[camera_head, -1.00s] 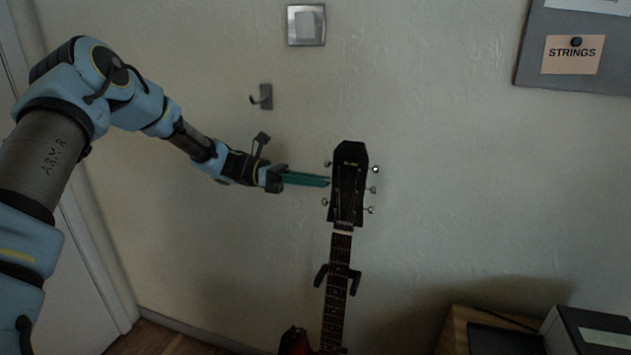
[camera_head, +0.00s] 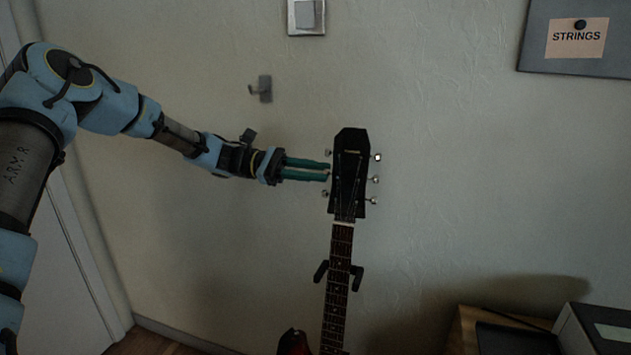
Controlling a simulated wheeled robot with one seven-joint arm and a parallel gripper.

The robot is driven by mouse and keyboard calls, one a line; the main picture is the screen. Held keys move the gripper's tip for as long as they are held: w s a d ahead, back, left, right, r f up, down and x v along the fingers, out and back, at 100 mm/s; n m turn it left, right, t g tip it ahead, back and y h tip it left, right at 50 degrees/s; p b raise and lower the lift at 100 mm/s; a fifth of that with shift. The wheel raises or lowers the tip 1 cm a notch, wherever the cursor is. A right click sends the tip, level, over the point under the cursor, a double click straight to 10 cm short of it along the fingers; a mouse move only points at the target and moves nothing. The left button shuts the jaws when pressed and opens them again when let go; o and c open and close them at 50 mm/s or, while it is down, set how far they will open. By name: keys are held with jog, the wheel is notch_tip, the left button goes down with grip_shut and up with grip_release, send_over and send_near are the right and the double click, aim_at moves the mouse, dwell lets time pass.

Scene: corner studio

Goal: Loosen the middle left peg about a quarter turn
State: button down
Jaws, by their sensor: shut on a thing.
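The guitar's dark headstock (camera_head: 349,172) stands upright against the wall, with small metal pegs on both sides. My gripper (camera_head: 328,171) reaches in from the left, its two teal fingers side by side with a narrow gap. The fingertips are shut on the middle left peg (camera_head: 327,171), which is mostly hidden between them. The upper left peg (camera_head: 327,153) is free just above the fingers. The lower left peg (camera_head: 326,193) is free just below them.
A stand with dark prongs (camera_head: 357,277) holds the guitar neck (camera_head: 338,275). A wall hook (camera_head: 263,89) and a switch (camera_head: 306,16) are above my arm. A wooden cabinet (camera_head: 462,325) with a box stands at lower right. The wall right of the headstock is clear.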

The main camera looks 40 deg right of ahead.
jog(key=shift+f+m+b, duration=0.15)
jog(key=shift+m+b, duration=3.6)
jog(key=shift+m, duration=1.25)
jog(key=c, duration=0.8)
grip_release()
jog(key=shift+o, duration=0.2)
jog(key=shift+a, duration=0.1)
jog(key=b+v, duration=0.1)
jog(key=v, duration=0.9)
jog(key=shift+w+a+b, duration=0.15)
jog(key=shift+w+b, duration=0.2)
jog(key=shift+b, duration=0.05)
